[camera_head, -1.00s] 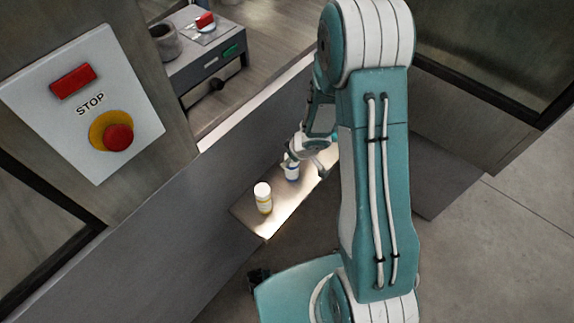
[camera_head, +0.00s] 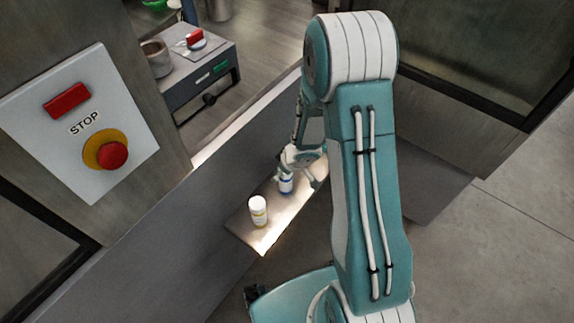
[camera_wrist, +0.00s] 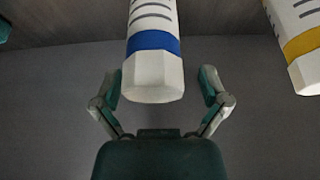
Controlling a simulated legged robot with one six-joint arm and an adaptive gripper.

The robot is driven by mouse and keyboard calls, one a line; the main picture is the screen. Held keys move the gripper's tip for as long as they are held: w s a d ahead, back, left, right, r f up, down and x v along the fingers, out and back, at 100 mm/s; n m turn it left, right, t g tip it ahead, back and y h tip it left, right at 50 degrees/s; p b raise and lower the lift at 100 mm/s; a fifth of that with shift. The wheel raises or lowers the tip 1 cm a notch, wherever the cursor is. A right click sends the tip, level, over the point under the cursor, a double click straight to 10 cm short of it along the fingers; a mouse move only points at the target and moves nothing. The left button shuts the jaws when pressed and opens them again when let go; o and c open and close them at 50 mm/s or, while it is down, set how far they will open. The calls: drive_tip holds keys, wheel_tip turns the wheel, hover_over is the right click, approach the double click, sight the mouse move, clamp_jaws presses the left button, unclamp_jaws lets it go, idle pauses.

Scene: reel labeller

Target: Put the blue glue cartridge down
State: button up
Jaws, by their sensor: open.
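The blue glue cartridge (camera_head: 286,184), white with a blue band, stands upright on the small lit shelf (camera_head: 262,236) in the head view. In the wrist view the same cartridge (camera_wrist: 152,78) shows its white end and blue band in the middle. My gripper (camera_head: 300,162) is at the cartridge's upper part. In the wrist view my gripper (camera_wrist: 160,90) is open, with one finger on each side of the cartridge. A gap shows at the right finger; contact at the left finger cannot be told.
A yellow-banded white cartridge (camera_head: 258,211) stands on the shelf to the left; it also shows in the wrist view (camera_wrist: 297,45). A panel with a red stop button (camera_head: 112,155) is at left. A grey cabinet (camera_head: 200,75) with a pot (camera_head: 156,58) stands behind the low wall.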

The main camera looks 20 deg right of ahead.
drive_tip(key=s+d+r+m+t+h, duration=0.2)
drive_tip(key=d+r+m+t+h, duration=0.15)
drive_tip(key=r, duration=1.15)
drive_tip(key=s+d+r+m+t+h, duration=0.1)
drive_tip(key=d+r+m+t+h, duration=0.3)
drive_tip(key=r, duration=1.1)
drive_tip(key=s+a+r+g+y, duration=0.2)
drive_tip(key=s+a, duration=0.1)
drive_tip(key=s, duration=0.6)
drive_tip(key=s+a+r+g+y, duration=0.2)
drive_tip(key=s+a+g, duration=0.1)
drive_tip(key=s, duration=0.6)
drive_tip(key=shift+a+g+y, duration=0.35)
